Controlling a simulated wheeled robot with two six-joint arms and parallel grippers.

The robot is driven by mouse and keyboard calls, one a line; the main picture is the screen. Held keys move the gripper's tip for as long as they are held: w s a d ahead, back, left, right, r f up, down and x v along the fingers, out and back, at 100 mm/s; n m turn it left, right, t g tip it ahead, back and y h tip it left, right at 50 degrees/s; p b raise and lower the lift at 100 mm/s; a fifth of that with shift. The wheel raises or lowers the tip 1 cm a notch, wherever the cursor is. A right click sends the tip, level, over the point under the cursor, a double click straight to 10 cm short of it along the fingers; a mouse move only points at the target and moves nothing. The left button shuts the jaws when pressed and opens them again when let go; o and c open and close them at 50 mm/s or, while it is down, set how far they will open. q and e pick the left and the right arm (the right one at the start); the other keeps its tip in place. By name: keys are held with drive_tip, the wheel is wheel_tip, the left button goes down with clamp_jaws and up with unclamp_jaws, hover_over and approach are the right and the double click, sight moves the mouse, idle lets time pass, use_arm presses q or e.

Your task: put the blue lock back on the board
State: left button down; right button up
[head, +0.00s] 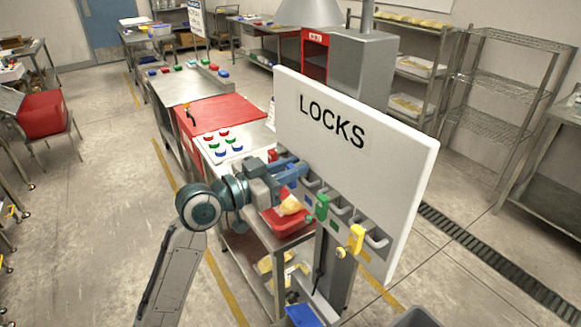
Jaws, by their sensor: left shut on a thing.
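The white board (365,165) marked LOCKS stands upright at the right centre. A green lock (322,206) and a yellow lock (356,238) hang along its lower part, beside grey hooks or loops. My left gripper (297,170) is at the board's lower left edge, shut on the blue lock (294,178). The lock is largely hidden by the fingers, and I cannot tell whether it touches the board. A red lock (272,155) shows partly behind the gripper. My right gripper is not in view.
A red tray (283,222) with yellowish food sits below my left gripper. Behind are a plate with several coloured buttons (222,143), a red panel (220,113) and the line's steel table. A blue bin (302,316) is low in front.

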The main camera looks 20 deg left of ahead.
use_arm(q)
drive_tip(key=shift+f, duration=0.2)
drive_tip(key=c, duration=1.2)
unclamp_jaws()
drive_tip(key=shift+s+a+f+b, duration=0.1)
drive_tip(key=shift+s+a+b, duration=0.25)
drive_tip(key=shift+s, duration=0.05)
drive_tip(key=shift+b+v, duration=1.2)
drive_tip(key=shift+v, duration=3.65)
drive_tip(key=shift+s, duration=0.1)
